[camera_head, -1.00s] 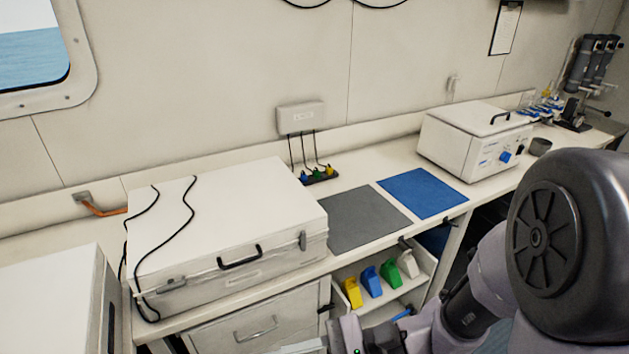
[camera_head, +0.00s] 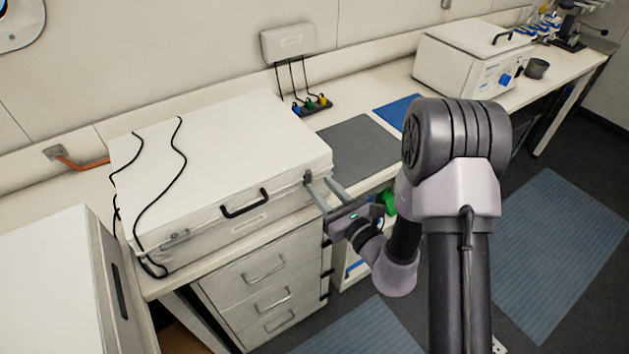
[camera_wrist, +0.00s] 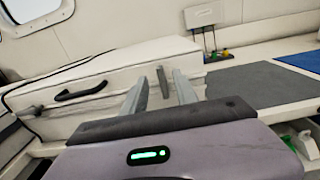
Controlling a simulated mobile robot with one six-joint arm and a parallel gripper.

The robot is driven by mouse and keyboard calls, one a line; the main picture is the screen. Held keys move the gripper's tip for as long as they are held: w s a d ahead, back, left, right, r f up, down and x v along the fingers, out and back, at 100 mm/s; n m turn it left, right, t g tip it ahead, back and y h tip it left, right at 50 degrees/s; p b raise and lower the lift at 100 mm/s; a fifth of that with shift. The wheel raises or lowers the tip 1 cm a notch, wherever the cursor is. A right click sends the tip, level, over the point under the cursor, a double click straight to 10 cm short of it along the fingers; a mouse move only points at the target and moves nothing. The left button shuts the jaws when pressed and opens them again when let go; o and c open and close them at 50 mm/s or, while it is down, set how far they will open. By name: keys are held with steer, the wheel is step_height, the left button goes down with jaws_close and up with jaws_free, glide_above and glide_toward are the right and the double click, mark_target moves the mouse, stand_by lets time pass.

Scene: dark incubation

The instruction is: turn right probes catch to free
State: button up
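The white case (camera_head: 215,150) lies closed on the bench, with a black handle (camera_head: 244,203) on its front. Its right catch (camera_head: 308,178) is a small grey upright piece near the right front corner. In the wrist view the catch (camera_wrist: 162,82) stands upright between my fingers, beyond their tips. A left catch (camera_head: 175,238) lies flat along the front. My gripper (camera_head: 320,182) is open at the case's right front corner and holds nothing. Its two spread grey fingers also show in the wrist view (camera_wrist: 160,80). Contact with the catch cannot be told.
Two black cables (camera_head: 181,160) lie across the case lid. A grey mat (camera_head: 358,146) and a blue mat (camera_head: 398,108) lie right of it. Drawers (camera_head: 265,280) are below the case. A green-handled item (camera_head: 388,201) sits in the tray beside my wrist. Floor is clear at right.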

mark_target(310, 175)
steer(key=x, duration=0.4)
jaws_close()
steer(key=shift+n, duration=0.3)
steer(key=n+b, duration=0.3)
steer(key=a+n+b, duration=0.1)
steer(key=shift+s+f+n+b, duration=0.3)
steer(key=shift+f+b, duration=0.05)
steer(key=shift+b, duration=0.05)
steer(key=n+b, duration=0.4)
steer(key=shift+s+a+f+n+b, duration=0.25)
steer(key=shift+a+f+n+b, duration=0.05)
steer(key=shift+a+b, duration=0.05)
steer(key=n+b, duration=0.2)
steer(key=f+n+b, duration=0.1)
steer(key=n+b, duration=0.1)
steer(key=b, duration=0.1)
steer(key=shift+s+a, duration=0.15)
steer(key=shift+a, duration=0.05)
steer(key=shift+f+n+b, duration=0.2)
steer(key=shift+n+b, duration=1.3)
steer(key=shift+n, duration=0.5)
